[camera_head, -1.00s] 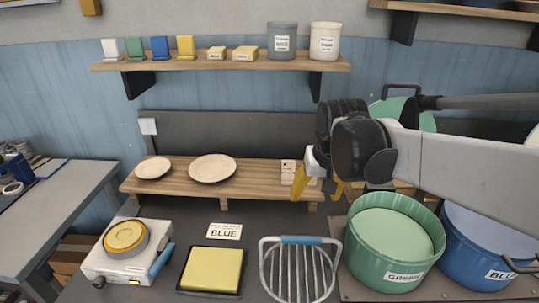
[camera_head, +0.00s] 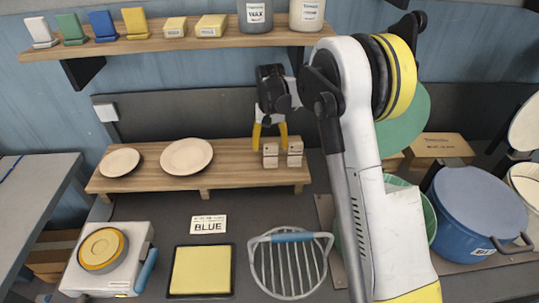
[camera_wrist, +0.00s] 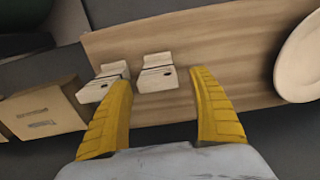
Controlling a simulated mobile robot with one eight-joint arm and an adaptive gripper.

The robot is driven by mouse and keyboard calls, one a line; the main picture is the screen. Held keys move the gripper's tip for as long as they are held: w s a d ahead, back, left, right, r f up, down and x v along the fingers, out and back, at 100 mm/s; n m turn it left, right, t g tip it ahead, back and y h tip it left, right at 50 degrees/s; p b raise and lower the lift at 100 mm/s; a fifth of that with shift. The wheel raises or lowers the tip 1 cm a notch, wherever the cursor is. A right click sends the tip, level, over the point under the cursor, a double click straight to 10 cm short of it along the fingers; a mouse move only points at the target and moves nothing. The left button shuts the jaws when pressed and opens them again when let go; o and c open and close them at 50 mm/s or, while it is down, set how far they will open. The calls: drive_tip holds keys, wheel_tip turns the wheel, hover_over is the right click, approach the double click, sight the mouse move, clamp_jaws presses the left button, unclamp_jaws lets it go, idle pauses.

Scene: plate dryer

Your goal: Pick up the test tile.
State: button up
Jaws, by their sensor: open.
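Two small cream blocks stand at the right end of the low wooden rack (camera_head: 230,178): a left one (camera_head: 270,158) and a right one (camera_head: 295,155). I cannot tell for sure which thing is the test tile. My gripper (camera_head: 270,136) is open and empty, its yellow fingers pointing down just above and behind the blocks in the head view. In the wrist view, one cream block (camera_wrist: 157,78) with a dark slot shows between the fingers (camera_wrist: 161,80). The other block (camera_wrist: 102,86) lies at the left finger, partly hidden by it. No contact is clear.
Two plates (camera_head: 187,156) sit on the rack to the left. A wall shelf (camera_head: 180,40) with coloured tiles and jars runs above. A wire basket (camera_head: 290,268), yellow pad (camera_head: 201,270) and BLUE card (camera_head: 208,225) lie in front. A blue pot (camera_head: 478,215) stands right.

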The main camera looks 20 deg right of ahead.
sight(271, 163)
drive_tip(key=f, duration=0.3)
drive_tip(key=f+b, duration=0.1)
drive_tip(key=shift+s+f, duration=0.25)
drive_tip(key=shift+f, duration=0.1)
drive_tip(key=shift+s+r, duration=0.1)
drive_tip(key=shift+c, duration=1.3)
drive_tip(key=c, duration=1.1)
drive_tip(key=shift+r, duration=0.1)
